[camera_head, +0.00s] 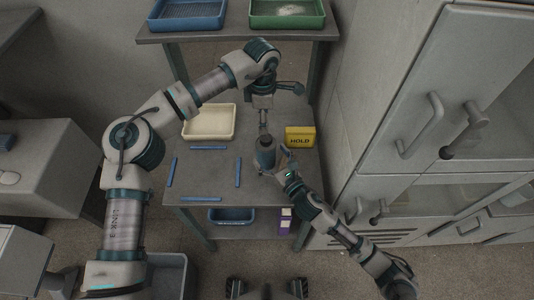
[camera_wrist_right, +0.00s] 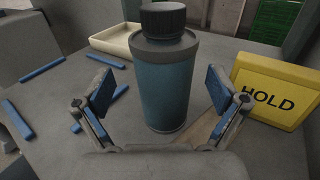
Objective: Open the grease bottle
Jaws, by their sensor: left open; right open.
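The grease bottle (camera_head: 265,157) is a blue-grey cylinder standing upright on the grey table. In the right wrist view the bottle (camera_wrist_right: 165,90) shows large, with its black ridged cap (camera_wrist_right: 163,19) on top. My right gripper (camera_head: 281,158) is at the bottle's right side in the head view. In the wrist view its open fingers (camera_wrist_right: 162,92) stand on both sides of the bottle body, with gaps visible. My left gripper (camera_head: 264,122) is open and points down, just beyond the cap in the head view. Whether it touches the cap is unclear.
A yellow HOLD sign (camera_head: 300,137) stands close to the right of the bottle. A cream tray (camera_head: 210,136) lies behind left, and several blue strips (camera_head: 203,199) lie on the table (camera_head: 215,175). A grey cabinet (camera_head: 430,120) is at the right. A shelf (camera_head: 237,35) holds trays at the back.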

